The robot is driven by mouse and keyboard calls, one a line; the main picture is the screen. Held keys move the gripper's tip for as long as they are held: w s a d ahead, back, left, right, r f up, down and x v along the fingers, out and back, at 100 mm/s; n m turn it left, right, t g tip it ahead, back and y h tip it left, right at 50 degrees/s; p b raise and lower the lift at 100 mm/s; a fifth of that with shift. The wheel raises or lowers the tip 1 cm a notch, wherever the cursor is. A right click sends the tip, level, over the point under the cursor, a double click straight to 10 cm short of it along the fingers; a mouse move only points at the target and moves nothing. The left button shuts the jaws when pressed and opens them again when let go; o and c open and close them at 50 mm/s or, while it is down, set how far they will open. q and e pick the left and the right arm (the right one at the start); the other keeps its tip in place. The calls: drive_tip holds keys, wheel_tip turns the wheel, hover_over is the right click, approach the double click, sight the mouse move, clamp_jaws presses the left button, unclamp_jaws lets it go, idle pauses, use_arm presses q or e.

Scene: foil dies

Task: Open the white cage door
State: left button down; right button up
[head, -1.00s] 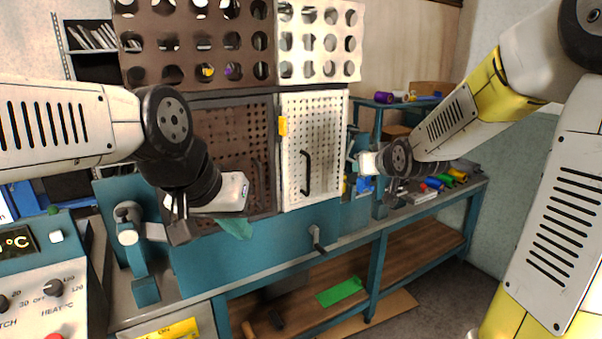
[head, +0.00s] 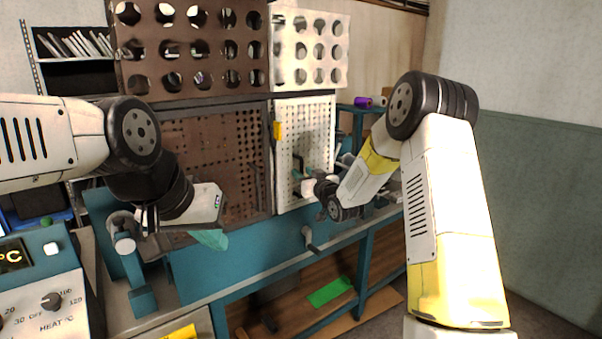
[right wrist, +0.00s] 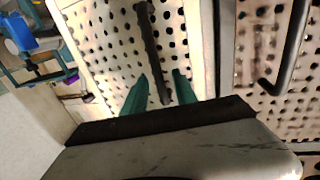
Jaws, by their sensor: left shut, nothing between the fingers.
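The white perforated cage door (head: 312,112) is shut, to the right of a brown perforated door (head: 215,150). In the head view this gripper (head: 298,174) is in front of the door's lower part. My left gripper (head: 210,239) is shut and empty, low in front of the brown door.
A yellow piece (head: 278,130) sits at the white door's left edge. A control box with a dial (head: 50,302) stands at the lower left. The teal bench (head: 245,262) runs under the cage, with a green sheet (head: 330,291) on its lower shelf.

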drive_tip(key=shift+x, duration=0.9)
clamp_jaws()
idle(0.8)
